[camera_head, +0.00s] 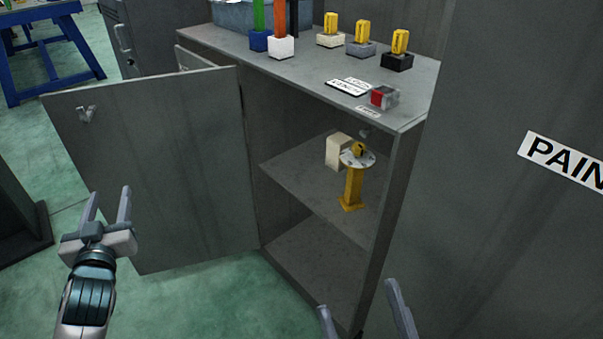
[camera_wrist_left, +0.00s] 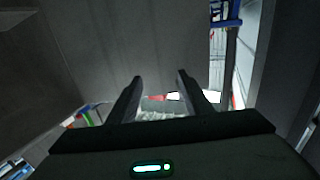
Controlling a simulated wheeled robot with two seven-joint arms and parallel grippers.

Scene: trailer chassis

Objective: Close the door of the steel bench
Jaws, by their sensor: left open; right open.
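The steel bench (camera_head: 310,72) stands in the middle of the head view. Its grey door (camera_head: 160,165) is swung wide open to the left, hinged at the cabinet's left edge, with a small handle (camera_head: 86,113) near its free upper corner. My left gripper (camera_head: 108,205) is open and empty, low in front of the door's free left part in the head view. In the left wrist view its two fingers (camera_wrist_left: 158,85) are apart with nothing between them. My right gripper (camera_head: 357,297) is open and empty at the bottom edge, in front of the cabinet's lower right side.
Inside the cabinet a yellow post-shaped part (camera_head: 352,188) and a pale block (camera_head: 334,150) stand on the shelf. Several small blocks and tools sit on the benchtop. A grey cabinet (camera_head: 520,230) labelled PAIN… stands close on the right. Green floor is free below the door.

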